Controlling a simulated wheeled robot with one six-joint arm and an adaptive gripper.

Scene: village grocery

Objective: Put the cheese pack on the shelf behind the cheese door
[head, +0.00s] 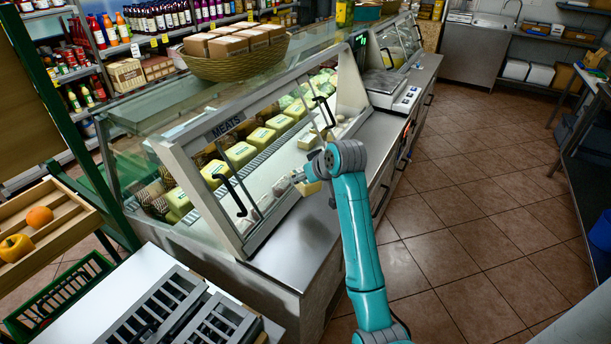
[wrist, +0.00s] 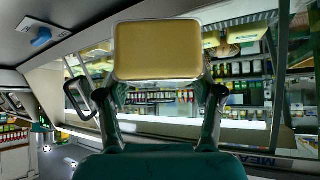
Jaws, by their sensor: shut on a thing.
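My gripper (head: 299,178) is shut on the cheese pack (wrist: 157,50), a yellow block with a pale rim. In the head view the pack (head: 309,187) is held in front of the glass display case, over the steel counter ledge. In the wrist view the fingers (wrist: 161,92) grip its two sides. The case front has a near glass door with a black handle (head: 230,195) and a farther one with a handle (head: 323,111). A MEATS sign (head: 224,127) is above the near part. No cheese sign is readable, and I cannot tell how far either door is open.
Several yellow packs (head: 241,154) stand in a row inside the case. A basket of boxes (head: 235,68) sits on top, and a scale (head: 394,90) stands farther along the counter. The tiled floor (head: 470,220) is clear at right.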

